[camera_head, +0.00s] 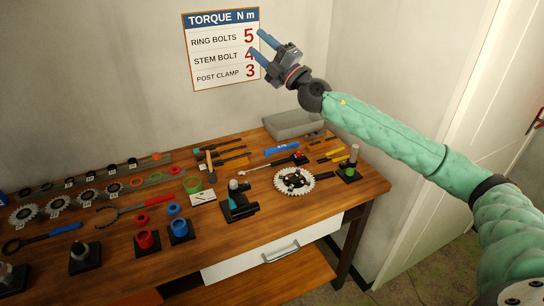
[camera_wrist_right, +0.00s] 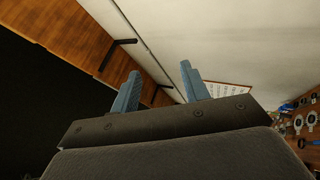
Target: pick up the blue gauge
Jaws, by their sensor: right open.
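A flat blue bar (camera_head: 282,149), which looks like the blue gauge, lies on the workbench (camera_head: 205,238) toward the back right, in front of a grey box. It is small in the head view, and I cannot read any marks on it. My right gripper (camera_head: 258,43) is raised high in front of the wall sign, well above the bench and away from the bar. Its two blue fingers are apart with nothing between them, as the right wrist view (camera_wrist_right: 160,72) also shows. My left gripper is not in view.
A grey box (camera_head: 293,124) stands behind the bar. A chainring (camera_head: 294,181), a post on a green-topped base (camera_head: 350,166) and a black clamp (camera_head: 238,203) stand nearby. Red (camera_head: 146,241) and blue (camera_head: 180,230) cups sit further left.

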